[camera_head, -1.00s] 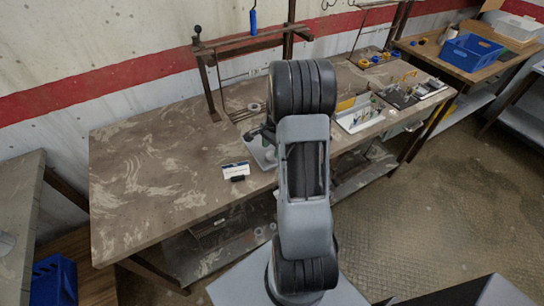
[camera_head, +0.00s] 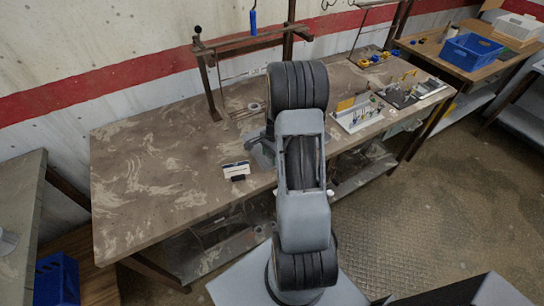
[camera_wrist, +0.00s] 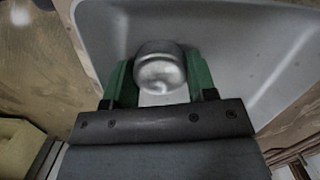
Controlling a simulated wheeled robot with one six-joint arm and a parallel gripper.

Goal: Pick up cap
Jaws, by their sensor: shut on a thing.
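The cap (camera_wrist: 160,68) is a round, silvery metal piece in the wrist view. My gripper (camera_wrist: 160,82) has green fingers, one on each side of the cap, and is shut on it. Behind the cap is a pale grey tray-like surface (camera_wrist: 225,50). I cannot tell whether the cap touches it. In the head view my own arm hides the cap and the fingertips.
The workbench (camera_head: 150,190) has a small white card stand (camera_head: 237,170) near its front edge. A metal frame (camera_head: 206,75) stands at the back. A white tray of small parts (camera_head: 358,115) lies to the right. The bench's left part is clear.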

